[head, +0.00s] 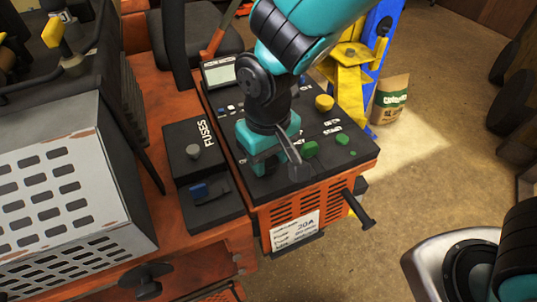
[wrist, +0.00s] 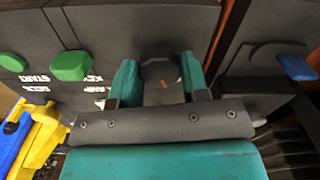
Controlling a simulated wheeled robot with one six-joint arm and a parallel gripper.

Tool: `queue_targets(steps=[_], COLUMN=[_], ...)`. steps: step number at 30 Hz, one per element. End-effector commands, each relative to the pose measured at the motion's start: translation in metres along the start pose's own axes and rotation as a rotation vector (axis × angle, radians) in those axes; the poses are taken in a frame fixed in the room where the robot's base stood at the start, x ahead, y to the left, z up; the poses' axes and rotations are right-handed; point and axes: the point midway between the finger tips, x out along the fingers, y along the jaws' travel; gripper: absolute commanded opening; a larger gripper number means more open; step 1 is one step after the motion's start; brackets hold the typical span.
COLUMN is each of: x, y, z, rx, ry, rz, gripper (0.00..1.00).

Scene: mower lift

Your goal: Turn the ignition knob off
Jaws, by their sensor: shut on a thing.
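My gripper (head: 268,168) is lowered onto the black control panel (head: 345,165), near its front left corner in the head view. In the wrist view, the two teal fingers of the gripper (wrist: 158,82) stand on both sides of a dark knob (wrist: 160,70), which I take to be the ignition knob. They are shut on it. A small orange mark shows on or beside the knob; its setting cannot be read. In the head view the knob is hidden by the gripper.
Green knobs (head: 311,149) and a yellow knob (head: 324,102) stand on the panel to the right. A small display (head: 218,72) is at the back. The fuse box (head: 194,150) and a blue switch (head: 199,190) lie left. A black lever (head: 358,207) sticks out in front.

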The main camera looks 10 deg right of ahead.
Motion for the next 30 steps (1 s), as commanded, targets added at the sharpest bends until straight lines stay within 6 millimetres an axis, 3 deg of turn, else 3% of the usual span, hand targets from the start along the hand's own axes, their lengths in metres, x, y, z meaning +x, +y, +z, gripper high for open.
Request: queue_targets(steps=[12, 28, 29, 30], x=[-0.0012, -0.0014, -0.0014, -0.0014], y=[0.0, -0.0001, -0.0001, -0.0001], z=[-0.0011, -0.0014, -0.0014, -0.0014], rx=[-0.184, -0.21, -0.21, -0.21], ry=[0.004, 0.005, 0.005, 0.005], rz=[0.0, 0.0, 0.0, 0.0], gripper=[0.18, 0.18, 0.44, 0.53])
